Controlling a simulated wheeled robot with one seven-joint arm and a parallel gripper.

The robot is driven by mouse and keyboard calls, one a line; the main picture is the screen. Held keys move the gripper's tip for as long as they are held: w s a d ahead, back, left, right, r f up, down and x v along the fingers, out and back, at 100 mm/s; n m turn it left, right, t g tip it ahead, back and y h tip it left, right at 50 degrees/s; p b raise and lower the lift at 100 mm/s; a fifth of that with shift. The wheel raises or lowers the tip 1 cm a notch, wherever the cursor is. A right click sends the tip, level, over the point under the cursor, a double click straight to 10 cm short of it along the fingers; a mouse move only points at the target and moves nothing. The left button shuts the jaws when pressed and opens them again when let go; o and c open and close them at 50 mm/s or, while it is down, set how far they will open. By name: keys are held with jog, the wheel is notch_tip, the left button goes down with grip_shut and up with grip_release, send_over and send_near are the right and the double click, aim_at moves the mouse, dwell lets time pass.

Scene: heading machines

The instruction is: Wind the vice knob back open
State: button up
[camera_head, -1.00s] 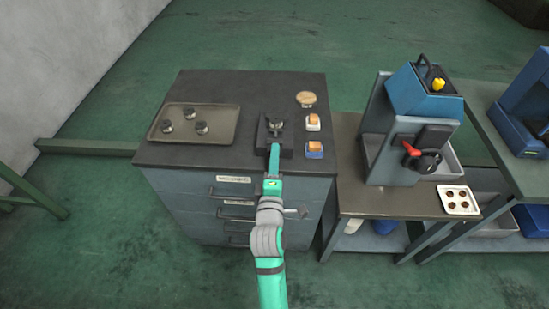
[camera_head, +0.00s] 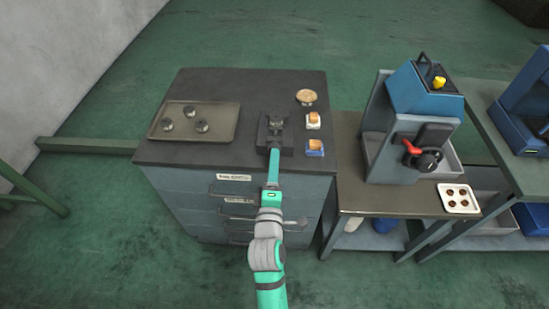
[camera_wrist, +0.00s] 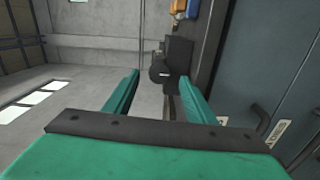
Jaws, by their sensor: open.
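The small dark vice (camera_head: 274,130) sits near the front edge of the cabinet top, right of the tray. In the wrist view the vice's round dark knob (camera_wrist: 158,71) shows beyond my fingertips, with the vice body (camera_wrist: 178,58) behind it. My gripper (camera_head: 274,152) is at the front edge of the cabinet, just in front of the vice. In the wrist view my gripper (camera_wrist: 160,80) is open, with its two green fingers apart and nothing between them. A gap shows between the fingertips and the knob. I cannot tell how wide the vice jaws stand.
A tray (camera_head: 228,124) with several round metal parts lies left of the vice. Two orange-topped blocks (camera_head: 314,119) (camera_head: 315,147) and a round tan disc (camera_head: 306,97) lie right of it. A blue machine (camera_head: 423,90) with a red-handled lever stands farther right. Drawer handles project below the cabinet top.

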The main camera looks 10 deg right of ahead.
jog(key=v, duration=0.7)
jog(key=shift+s, duration=0.1)
dwell(0.4)
